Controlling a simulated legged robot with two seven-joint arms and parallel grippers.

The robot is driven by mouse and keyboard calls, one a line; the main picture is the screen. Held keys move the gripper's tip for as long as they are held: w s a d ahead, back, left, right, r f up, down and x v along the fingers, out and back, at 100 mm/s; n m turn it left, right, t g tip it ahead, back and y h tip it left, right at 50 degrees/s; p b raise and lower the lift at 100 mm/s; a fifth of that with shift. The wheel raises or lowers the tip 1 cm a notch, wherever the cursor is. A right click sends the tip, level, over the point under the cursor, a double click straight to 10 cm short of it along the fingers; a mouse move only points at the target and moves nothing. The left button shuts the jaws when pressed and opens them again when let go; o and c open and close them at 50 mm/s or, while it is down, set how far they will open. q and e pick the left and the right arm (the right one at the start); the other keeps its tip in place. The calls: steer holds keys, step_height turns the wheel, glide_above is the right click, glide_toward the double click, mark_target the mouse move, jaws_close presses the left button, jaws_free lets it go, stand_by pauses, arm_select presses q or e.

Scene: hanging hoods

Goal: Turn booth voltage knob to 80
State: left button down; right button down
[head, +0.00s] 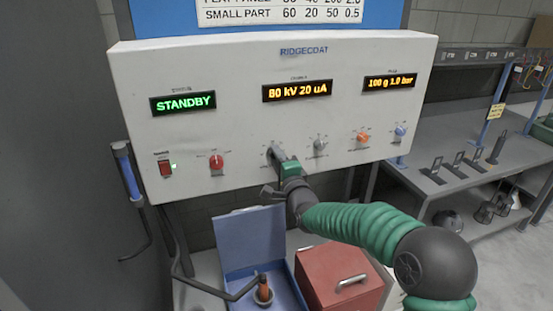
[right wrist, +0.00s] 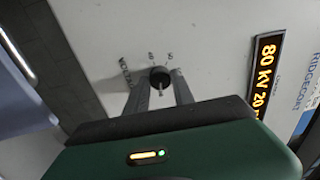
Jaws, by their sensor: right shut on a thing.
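The white control panel (head: 240,65) fills the upper middle of the head view. Its middle display (head: 297,91) reads 80 kV 20 uA, and part of this display (right wrist: 267,65) shows in the right wrist view. My right gripper (head: 277,154) reaches the panel below that display. In the right wrist view its two fingers (right wrist: 160,90) are shut on a dark voltage knob (right wrist: 159,74), one on either side. My left gripper is not in view.
A red knob (head: 216,161) is left of the gripper; grey (head: 320,144), orange (head: 363,137) and blue (head: 400,131) knobs are right of it. A lit red switch (head: 166,168) is at far left. Below stand an open blue case (head: 248,238) and a red box (head: 338,270).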

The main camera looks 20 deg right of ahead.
steer(key=c, duration=1.2)
jaws_free()
steer(key=shift+f, duration=0.35)
steer(key=shift+c, duration=0.2)
steer(key=shift+o, duration=0.8)
steer(key=shift+d+r, duration=0.1)
steer(key=shift+r, duration=0.05)
steer(key=s+f+b, duration=0.1)
steer(key=s+b, duration=0.1)
steer(key=s, duration=1.4)
steer(key=shift+s+d, duration=0.2)
steer(key=shift+s, duration=0.2)
